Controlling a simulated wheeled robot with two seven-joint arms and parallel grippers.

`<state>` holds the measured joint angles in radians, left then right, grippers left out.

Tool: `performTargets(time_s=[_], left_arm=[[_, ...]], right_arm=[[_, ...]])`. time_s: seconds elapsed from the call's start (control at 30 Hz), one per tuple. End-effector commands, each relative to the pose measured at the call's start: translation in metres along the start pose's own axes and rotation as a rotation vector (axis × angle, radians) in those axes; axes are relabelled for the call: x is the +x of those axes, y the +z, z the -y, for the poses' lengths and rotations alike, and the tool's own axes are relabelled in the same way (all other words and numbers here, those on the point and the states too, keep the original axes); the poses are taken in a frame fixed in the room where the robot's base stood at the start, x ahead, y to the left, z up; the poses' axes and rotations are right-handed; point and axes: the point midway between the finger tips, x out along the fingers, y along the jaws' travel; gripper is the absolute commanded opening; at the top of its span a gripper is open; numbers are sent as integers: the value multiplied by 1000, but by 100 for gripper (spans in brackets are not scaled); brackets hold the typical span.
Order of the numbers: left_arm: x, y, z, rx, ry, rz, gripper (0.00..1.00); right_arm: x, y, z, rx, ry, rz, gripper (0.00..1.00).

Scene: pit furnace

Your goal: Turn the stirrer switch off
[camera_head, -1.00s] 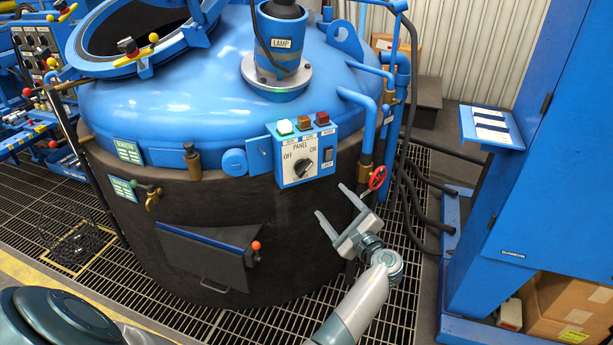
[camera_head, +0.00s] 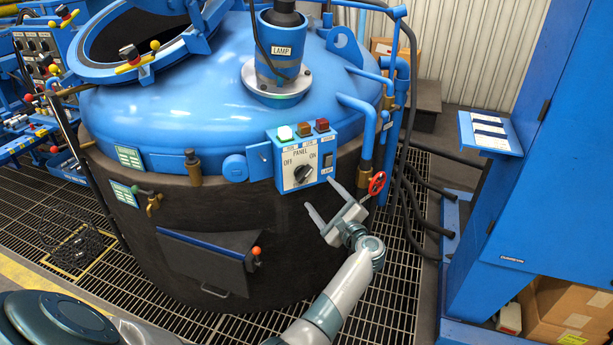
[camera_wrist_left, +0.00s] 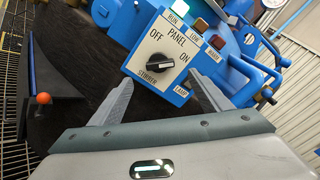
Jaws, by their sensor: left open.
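The stirrer switch (camera_head: 303,174) is a black rotary knob on the pale front of a blue panel box (camera_head: 325,162), fixed to the furnace side. In the left wrist view, the knob (camera_wrist_left: 159,65) sits above a STIRRER label, between OFF at its left and ON at its right. Its pale mark appears to be on the ON side. My left gripper (camera_head: 321,194) is open and empty, just below the panel, fingers pointing up at it. In the left wrist view, the fingertips (camera_wrist_left: 159,80) stand either side of the knob, apart from it. My right gripper is not in view.
Three indicator buttons (camera_head: 304,130) top the panel, and a lamp switch (camera_head: 328,160) is at its right. A red valve wheel (camera_head: 376,184) and pipes stand close right of my gripper. A dark hatch (camera_head: 205,262) with an orange-red knob juts out lower left.

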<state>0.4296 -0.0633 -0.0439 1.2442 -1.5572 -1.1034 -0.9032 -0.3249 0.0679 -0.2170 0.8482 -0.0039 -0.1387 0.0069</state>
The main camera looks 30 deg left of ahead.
Motion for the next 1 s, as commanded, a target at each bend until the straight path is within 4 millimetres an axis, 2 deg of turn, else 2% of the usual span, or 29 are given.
performTargets(time_s=[0.03,0.3,0.5,0.7,1.0], left_arm=[[11,2,1,3,1,2,71],[60,2,1,3,1,2,71],[90,1,0,2,0,1,71],[105,0,0,2,0,0,71],[109,0,-1,1,0,0,71]], right_arm=[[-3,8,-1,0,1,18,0],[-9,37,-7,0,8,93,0],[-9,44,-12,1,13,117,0],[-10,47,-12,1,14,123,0],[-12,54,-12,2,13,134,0]])
